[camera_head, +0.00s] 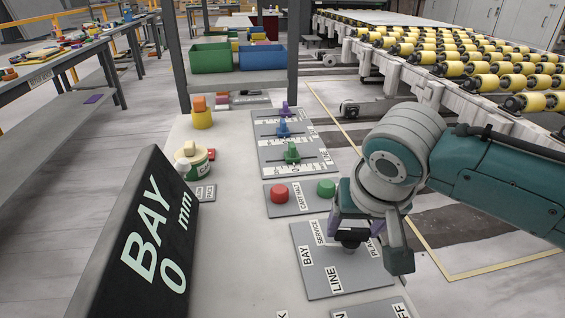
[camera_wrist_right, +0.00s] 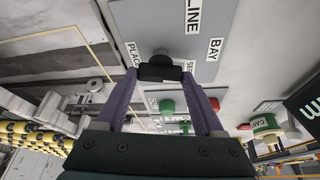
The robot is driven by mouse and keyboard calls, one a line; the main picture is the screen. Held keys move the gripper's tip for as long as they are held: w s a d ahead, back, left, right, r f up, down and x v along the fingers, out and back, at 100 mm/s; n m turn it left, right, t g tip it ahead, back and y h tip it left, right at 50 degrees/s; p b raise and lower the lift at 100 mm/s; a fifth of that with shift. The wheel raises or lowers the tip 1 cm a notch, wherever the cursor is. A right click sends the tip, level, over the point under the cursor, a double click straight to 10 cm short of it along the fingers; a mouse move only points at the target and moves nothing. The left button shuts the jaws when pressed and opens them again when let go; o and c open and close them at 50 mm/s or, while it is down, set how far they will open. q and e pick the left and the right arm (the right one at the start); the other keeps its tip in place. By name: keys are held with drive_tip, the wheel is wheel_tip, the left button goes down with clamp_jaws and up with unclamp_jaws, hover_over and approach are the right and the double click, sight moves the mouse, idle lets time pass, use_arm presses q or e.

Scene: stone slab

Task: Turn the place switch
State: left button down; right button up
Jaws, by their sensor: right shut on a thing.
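The place switch is a black knob (camera_head: 352,243) on a grey panel (camera_head: 318,276) with the labels BAY, LINE, SERVICE and one partly hidden label at its right. My right gripper (camera_head: 350,232) comes down over the panel and is shut on the knob. In the right wrist view, the purple fingers of the right gripper (camera_wrist_right: 162,76) stand on both sides of the black knob (camera_wrist_right: 160,68). The gripper hides part of the knob in the head view, and I cannot tell which label it points at. My left gripper is not in view.
A red button (camera_head: 279,193) and a green button (camera_head: 326,187) lie just behind the panel. Behind them is a slider panel (camera_head: 270,157) with coloured handles. A black sign (camera_head: 150,235) reading BAY 0 mm stands at the left. A roller conveyor (camera_head: 450,70) is at the back right.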

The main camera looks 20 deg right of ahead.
drive_tip(key=shift+a+r+m+g+h+p, duration=0.15)
drive_tip(key=shift+m+g+h+p, duration=0.25)
drive_tip(key=shift+m, duration=0.5)
drive_tip(key=shift+m+p, duration=0.35)
drive_tip(key=shift+m, duration=0.45)
drive_tip(key=shift+w+m+g+h, duration=0.15)
drive_tip(key=shift+m+g+h, duration=0.35)
drive_tip(key=shift+m, duration=1)
drive_tip(key=shift+f, duration=0.2)
drive_tip(key=o, duration=1.4)
drive_tip(key=shift+r, duration=0.1)
